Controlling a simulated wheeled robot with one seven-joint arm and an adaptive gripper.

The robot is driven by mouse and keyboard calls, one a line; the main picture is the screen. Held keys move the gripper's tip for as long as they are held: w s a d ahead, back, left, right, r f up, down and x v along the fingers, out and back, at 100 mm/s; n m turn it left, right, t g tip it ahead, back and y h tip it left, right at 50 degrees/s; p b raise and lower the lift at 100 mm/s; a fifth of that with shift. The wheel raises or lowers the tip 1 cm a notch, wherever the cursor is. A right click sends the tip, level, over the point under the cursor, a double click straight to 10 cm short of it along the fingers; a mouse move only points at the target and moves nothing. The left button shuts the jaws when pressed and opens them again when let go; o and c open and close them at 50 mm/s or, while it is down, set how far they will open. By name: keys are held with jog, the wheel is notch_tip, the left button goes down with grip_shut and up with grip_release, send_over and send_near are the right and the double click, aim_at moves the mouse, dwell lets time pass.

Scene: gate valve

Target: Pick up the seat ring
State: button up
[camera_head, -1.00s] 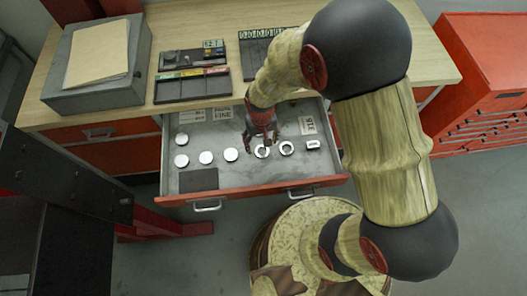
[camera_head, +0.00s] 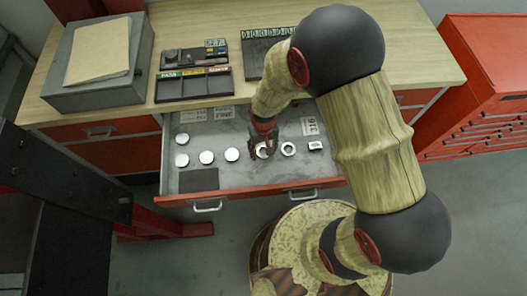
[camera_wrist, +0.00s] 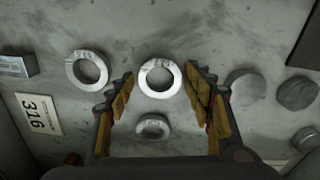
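Two pale metal rings with markings on their faces lie flat in the open drawer; I cannot tell from the markings which is the seat ring. One ring (camera_wrist: 160,64) lies between the tips of my gripper (camera_wrist: 159,78) in the wrist view. The second ring (camera_wrist: 87,70) lies just left of the fingers, and shows in the head view (camera_head: 288,148). A smaller ring (camera_wrist: 153,127) shows between the fingers, nearer the palm. My gripper (camera_head: 264,147) is open, with nothing held, and partly hides the first ring in the head view.
Several round discs (camera_head: 205,157) lie left in the drawer (camera_head: 240,174). A "316" label (camera_wrist: 38,115) and a small block (camera_wrist: 14,67) lie beyond the second ring. Trays (camera_head: 193,84) and a grey box (camera_head: 100,66) stand on the bench top.

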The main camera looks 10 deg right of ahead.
jog(key=c, duration=1)
